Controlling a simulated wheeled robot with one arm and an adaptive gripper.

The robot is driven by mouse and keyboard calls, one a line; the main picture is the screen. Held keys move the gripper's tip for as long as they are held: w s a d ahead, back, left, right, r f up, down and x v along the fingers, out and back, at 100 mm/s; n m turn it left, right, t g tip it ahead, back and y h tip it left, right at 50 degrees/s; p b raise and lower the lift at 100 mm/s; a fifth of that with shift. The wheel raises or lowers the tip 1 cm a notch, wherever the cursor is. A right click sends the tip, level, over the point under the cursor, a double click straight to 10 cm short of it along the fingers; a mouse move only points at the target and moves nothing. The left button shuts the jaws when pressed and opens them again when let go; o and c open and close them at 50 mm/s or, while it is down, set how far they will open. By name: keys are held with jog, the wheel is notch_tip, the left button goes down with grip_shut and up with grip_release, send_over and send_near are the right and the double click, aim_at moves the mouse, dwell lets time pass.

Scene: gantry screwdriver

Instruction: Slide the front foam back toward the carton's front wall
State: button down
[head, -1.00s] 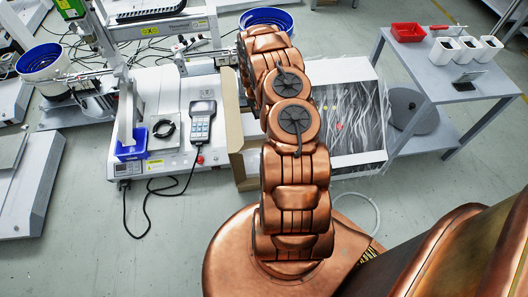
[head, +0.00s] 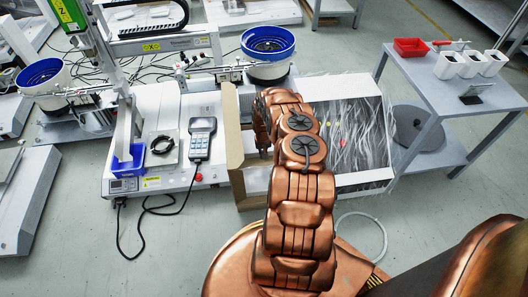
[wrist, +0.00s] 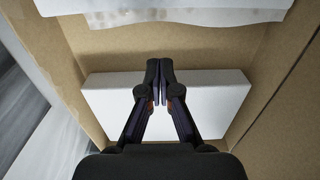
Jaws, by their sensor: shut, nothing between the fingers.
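The brown carton (head: 232,125) stands right of the white screwdriver machine in the head view, partly behind my arm. In the wrist view I look into it, between its cardboard walls (wrist: 285,65). A white foam block (wrist: 225,95) lies across the middle of the wrist view. A second white piece (wrist: 185,12) with a torn-looking, greyish edge shows at the top; I cannot tell which one is the front foam. My gripper (wrist: 160,72) is shut and empty, its fingertips over the block's upper edge. Contact is unclear. The arm hides much of the carton in the head view.
A white-edged area under crinkled clear film (head: 355,125) adjoins the carton on the right. The machine (head: 165,150) with a handheld controller (head: 202,138) stands close on the left. A grey table (head: 440,90) with a red bin (head: 411,47) is at right.

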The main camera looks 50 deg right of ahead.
aim_at(266, 176)
jog(key=shift+f+b, duration=0.6)
jog(key=shift+f, duration=1.55)
jog(key=shift+s+a+b, duration=0.25)
jog(key=shift+s+a, duration=0.35)
jog(key=shift+s, duration=0.2)
jog(key=shift+s+a+b, duration=0.25)
jog(key=shift+s+a, duration=0.35)
jog(key=shift+s, duration=0.2)
jog(key=shift+r, duration=0.1)
jog(key=shift+s+a+r+p, duration=0.1)
jog(key=shift+s+a+p, duration=0.35)
jog(key=shift+s+p, duration=0.1)
jog(key=shift+s+a+p, duration=0.55)
jog(key=shift+s+a, duration=0.15)
jog(key=shift+s, duration=0.25)
jog(key=shift+s+a+p, duration=0.55)
jog(key=shift+s+a, duration=0.1)
jog(key=shift+s, duration=0.25)
jog(key=shift+w, duration=0.1)
